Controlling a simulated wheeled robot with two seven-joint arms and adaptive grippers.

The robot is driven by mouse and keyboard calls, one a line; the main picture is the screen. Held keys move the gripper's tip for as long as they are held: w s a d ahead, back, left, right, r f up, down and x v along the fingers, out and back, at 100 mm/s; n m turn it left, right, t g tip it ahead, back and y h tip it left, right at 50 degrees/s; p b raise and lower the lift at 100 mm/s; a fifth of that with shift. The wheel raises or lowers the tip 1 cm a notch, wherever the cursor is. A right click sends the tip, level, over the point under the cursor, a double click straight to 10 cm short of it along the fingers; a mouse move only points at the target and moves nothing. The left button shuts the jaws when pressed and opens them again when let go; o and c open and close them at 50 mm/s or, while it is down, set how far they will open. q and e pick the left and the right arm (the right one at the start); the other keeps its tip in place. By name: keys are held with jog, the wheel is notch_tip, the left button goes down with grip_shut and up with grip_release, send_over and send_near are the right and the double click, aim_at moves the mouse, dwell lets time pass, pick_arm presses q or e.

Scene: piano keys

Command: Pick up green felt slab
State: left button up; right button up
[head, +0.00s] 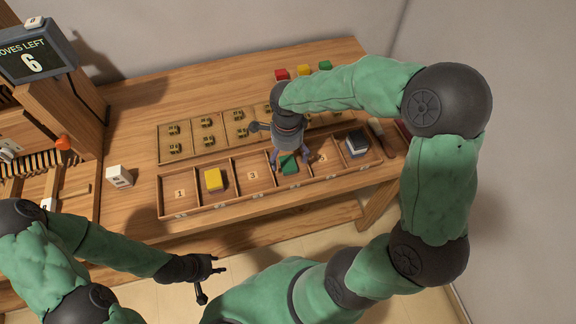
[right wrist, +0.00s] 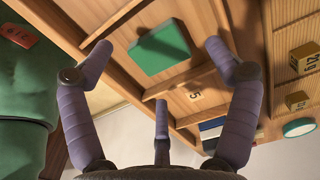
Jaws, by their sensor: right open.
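The green felt slab (head: 289,165) lies in a compartment of the long wooden tray (head: 163,203), just right of the one marked 3. In the right wrist view the green slab (right wrist: 160,47) shows between the spread fingers, next to a compartment marked 5. My right gripper (head: 290,159) is open and empty over the slab, with fingers on either side; contact is not visible. The right gripper also shows in the right wrist view (right wrist: 158,52). My left gripper (head: 212,284) is apart from the tray, in front of the table, with its fingers spread.
A yellow slab (head: 213,179) and a dark-and-white stack (head: 356,144) sit in other tray compartments. Behind is a board with small brass parts (head: 174,148). A white block (head: 119,176) stands left of the tray. Red, yellow and green blocks (head: 304,71) stand at the back.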

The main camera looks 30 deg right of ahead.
aim_at(288, 163)
notch_tip(288, 163, down, 4)
jog(key=shift+s+d+r+b, duration=0.1)
jog(key=shift+r+b, duration=0.15)
jog(key=shift+b, duration=0.4)
jog(key=c, duration=1.1)
jog(key=shift+r, duration=0.1)
